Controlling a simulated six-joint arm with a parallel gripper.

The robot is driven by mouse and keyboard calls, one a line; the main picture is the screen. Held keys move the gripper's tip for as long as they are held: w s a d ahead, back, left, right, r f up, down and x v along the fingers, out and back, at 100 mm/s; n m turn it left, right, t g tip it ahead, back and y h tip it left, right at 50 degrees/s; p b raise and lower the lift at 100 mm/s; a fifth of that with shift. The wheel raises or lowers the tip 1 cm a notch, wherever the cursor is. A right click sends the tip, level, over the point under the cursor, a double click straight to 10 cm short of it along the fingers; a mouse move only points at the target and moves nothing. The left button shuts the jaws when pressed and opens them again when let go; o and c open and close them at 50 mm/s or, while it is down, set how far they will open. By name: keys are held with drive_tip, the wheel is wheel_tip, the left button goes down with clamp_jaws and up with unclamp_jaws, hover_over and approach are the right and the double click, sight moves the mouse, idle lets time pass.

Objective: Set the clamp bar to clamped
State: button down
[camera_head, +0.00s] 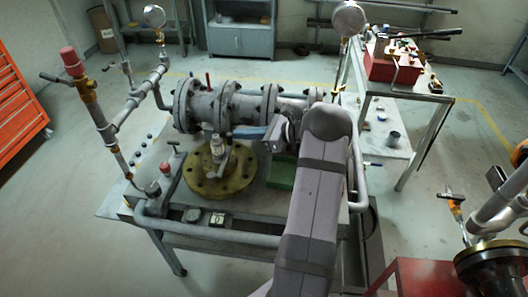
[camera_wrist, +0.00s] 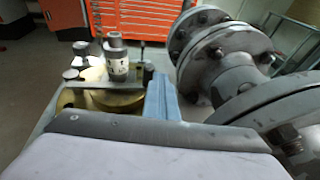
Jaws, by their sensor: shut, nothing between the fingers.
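My gripper (camera_head: 243,133) reaches left from the end of my arm in the head view, its blue-grey fingers together and empty. In the wrist view its fingers (camera_wrist: 160,98) stand up in the middle. A grey metal fitting (camera_head: 218,155) stands on a round brass flange (camera_head: 197,190), below and left of the fingers. In the wrist view the fitting (camera_wrist: 116,62) is left of the fingers, apparently apart from them. I cannot tell for certain which part is the clamp bar, or how it is set. My arm may hide part of the bench.
A large grey flanged pipe (camera_head: 203,108) runs along the back of the bench (camera_head: 130,205), close beside my gripper. A green box (camera_head: 281,172) sits near my arm. An upright pipe with a red cap (camera_head: 70,60) stands at left. A side table (camera_head: 425,105) is at right.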

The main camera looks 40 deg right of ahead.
drive_tip(key=shift+s+d, duration=0.3)
drive_tip(key=shift+d, duration=0.15)
drive_tip(key=s+d+r+b, duration=0.2)
drive_tip(key=s+d+r, duration=0.1)
drive_tip(key=s+d, duration=0.4)
drive_tip(key=shift+d, duration=1.7)
